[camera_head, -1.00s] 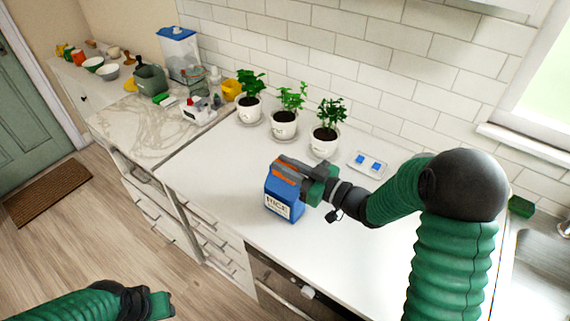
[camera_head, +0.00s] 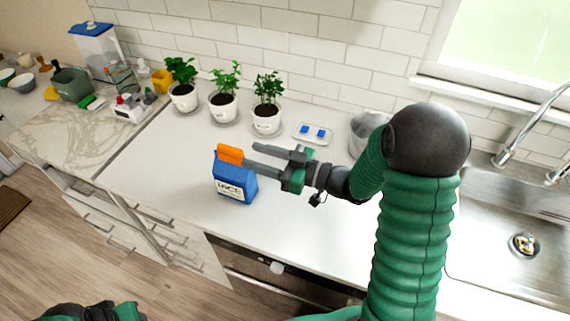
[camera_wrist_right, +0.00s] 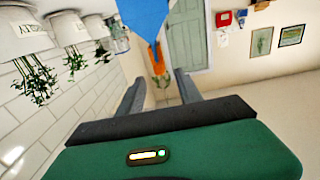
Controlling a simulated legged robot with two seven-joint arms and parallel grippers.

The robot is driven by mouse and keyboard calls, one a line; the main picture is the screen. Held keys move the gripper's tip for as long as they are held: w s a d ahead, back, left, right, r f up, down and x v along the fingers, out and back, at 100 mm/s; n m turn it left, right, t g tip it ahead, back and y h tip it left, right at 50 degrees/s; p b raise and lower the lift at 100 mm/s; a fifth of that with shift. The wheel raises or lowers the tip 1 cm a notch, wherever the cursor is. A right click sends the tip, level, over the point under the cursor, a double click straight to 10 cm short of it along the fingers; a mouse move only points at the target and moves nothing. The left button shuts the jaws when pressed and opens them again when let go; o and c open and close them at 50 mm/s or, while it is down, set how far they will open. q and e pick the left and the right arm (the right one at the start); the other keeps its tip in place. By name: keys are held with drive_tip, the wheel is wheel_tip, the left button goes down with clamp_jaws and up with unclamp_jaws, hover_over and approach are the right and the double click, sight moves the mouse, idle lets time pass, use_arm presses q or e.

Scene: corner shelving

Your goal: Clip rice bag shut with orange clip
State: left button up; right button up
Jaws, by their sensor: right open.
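The blue rice bag (camera_head: 235,185) stands upright on the white counter in the head view. The orange clip (camera_head: 230,154) sits across the bag's top edge. My right gripper (camera_head: 250,156) is open, its fingers pointing left just to the right of the clip, with nothing between them. In the right wrist view the fingers (camera_wrist_right: 160,90) are spread, and the clip (camera_wrist_right: 157,60) and the blue bag (camera_wrist_right: 146,16) lie beyond their tips. My left gripper (camera_head: 125,313) is at the bottom left edge, mostly cut off, so its jaws cannot be read.
Three potted plants (camera_head: 222,105) stand along the wall behind the bag. A small white dish (camera_head: 314,133) with blue pieces and a grey pot (camera_head: 366,130) are behind my right arm. A sink (camera_head: 520,225) is at the right. The counter in front of the bag is clear.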

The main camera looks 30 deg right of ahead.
drive_tip(key=v, duration=0.9)
drive_tip(key=shift+w, duration=0.1)
